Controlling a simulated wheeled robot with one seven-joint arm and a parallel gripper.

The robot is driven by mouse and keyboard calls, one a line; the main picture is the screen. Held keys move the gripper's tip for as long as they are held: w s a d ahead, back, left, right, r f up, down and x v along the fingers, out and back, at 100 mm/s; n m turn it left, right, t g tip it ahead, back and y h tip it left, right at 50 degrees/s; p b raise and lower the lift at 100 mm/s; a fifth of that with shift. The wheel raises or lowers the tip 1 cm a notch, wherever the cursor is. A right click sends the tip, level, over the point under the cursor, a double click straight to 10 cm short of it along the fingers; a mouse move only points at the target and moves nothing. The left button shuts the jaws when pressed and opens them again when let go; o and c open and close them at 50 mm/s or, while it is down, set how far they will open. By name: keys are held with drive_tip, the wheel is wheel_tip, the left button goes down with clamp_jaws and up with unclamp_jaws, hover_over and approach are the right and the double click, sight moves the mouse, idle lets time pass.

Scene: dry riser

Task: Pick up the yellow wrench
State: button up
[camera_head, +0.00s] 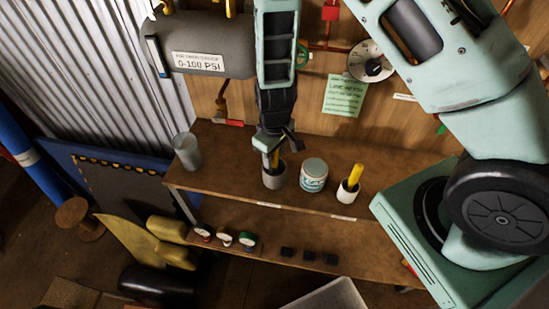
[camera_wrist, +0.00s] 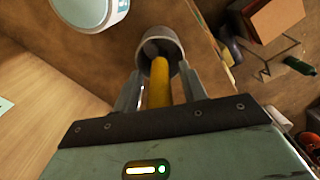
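A yellow handle, which may be the yellow wrench (camera_head: 275,159), stands in a grey cup (camera_head: 273,179) on the wooden shelf. In the wrist view the yellow handle (camera_wrist: 160,86) runs between my two fingers, with a small gap on each side, and its far end is inside the cup (camera_wrist: 158,42). My gripper (camera_head: 274,152) points down over this cup and is open around the handle; it also shows in the wrist view (camera_wrist: 160,88). A second yellow handle (camera_head: 355,174) stands tilted in a white cup (camera_head: 347,192) to the right. The heads of both tools are hidden.
A white and teal tin (camera_head: 313,176) stands between the cups, close to my gripper. A grey tumbler (camera_head: 187,152) stands at the shelf's left end. The wooden board wall is close behind. A lower shelf (camera_head: 285,262) holds several small items.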

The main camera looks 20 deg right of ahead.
clamp_jaws()
drive_tip(key=shift+r, duration=0.15)
